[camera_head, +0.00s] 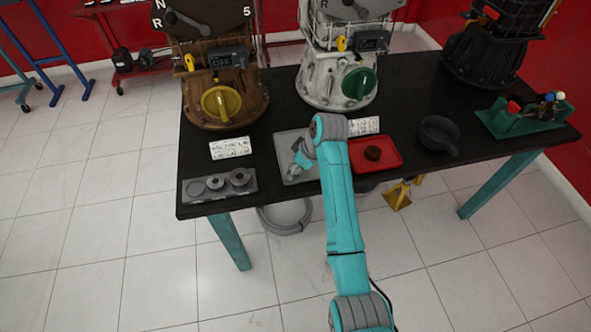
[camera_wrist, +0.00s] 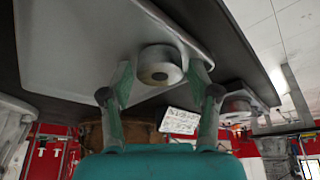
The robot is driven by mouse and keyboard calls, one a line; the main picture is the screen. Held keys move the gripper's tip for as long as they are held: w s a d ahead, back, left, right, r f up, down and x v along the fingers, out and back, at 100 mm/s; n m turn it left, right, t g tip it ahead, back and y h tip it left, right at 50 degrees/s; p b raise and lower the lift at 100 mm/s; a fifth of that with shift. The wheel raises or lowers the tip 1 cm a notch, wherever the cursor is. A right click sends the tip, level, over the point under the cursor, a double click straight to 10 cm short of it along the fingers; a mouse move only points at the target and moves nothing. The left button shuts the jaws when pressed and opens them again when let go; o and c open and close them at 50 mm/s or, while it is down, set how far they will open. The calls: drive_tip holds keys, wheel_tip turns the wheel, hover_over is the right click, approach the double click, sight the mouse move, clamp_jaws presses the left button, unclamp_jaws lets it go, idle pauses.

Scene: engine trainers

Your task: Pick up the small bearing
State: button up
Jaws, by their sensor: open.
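The small bearing, a short grey cylinder with a dark centre hole (camera_wrist: 161,66), sits on the light grey tray (camera_wrist: 75,45) in the wrist view. My gripper (camera_wrist: 160,80) is open, with one teal finger on each side of the bearing in the picture. I cannot tell whether either finger touches it. In the head view my gripper (camera_head: 297,163) is low over the grey tray (camera_head: 283,140), tilted downward. The bearing is hard to make out there beside the gripper.
A grey holder with several round parts (camera_head: 219,186) stands at the table's front left. A red tray (camera_head: 391,151) with a dark brown part (camera_head: 373,153) lies to the right, near a black bowl (camera_head: 438,134). Engine trainers stand behind. A white label card (camera_head: 230,148) lies on the table (camera_head: 262,160).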

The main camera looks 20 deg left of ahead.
drive_tip(key=shift+c, duration=0.3)
drive_tip(key=c, duration=1)
